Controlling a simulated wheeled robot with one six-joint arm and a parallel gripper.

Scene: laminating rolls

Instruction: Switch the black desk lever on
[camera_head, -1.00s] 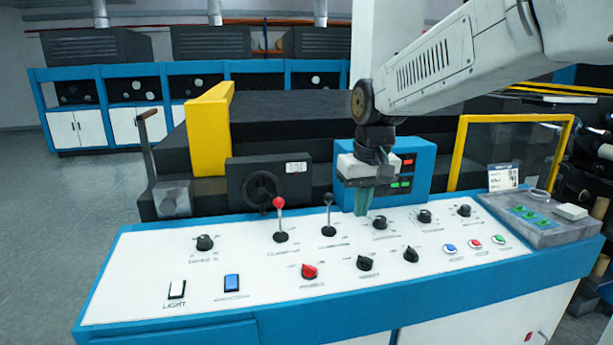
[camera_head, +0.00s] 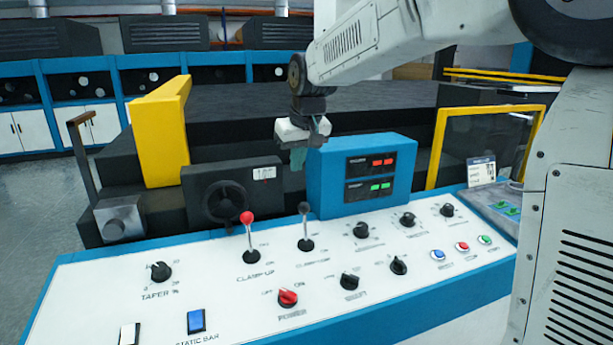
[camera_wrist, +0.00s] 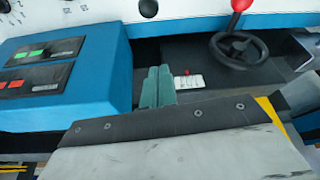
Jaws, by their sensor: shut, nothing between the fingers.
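The black desk lever (camera_head: 305,228) stands on the white sloped control desk (camera_head: 215,262), its black knob up on a thin metal stem, just right of a red-knobbed lever (camera_head: 248,237). In the wrist view the black knob (camera_wrist: 148,8) shows at the top edge, with the red knob (camera_wrist: 238,5) to its right. My gripper (camera_head: 298,158) has green fingers, shut and empty. It hangs above and behind the black lever, apart from it, near the blue display box. The fingers (camera_wrist: 156,88) also show in the wrist view, pressed together.
The blue display box (camera_head: 330,182) rises close to the right of my gripper. A black handwheel (camera_head: 226,202) sits behind the levers. Several knobs and buttons cover the desk. A yellow post (camera_head: 160,140) stands at the left, a yellow-framed panel (camera_head: 437,150) at the right.

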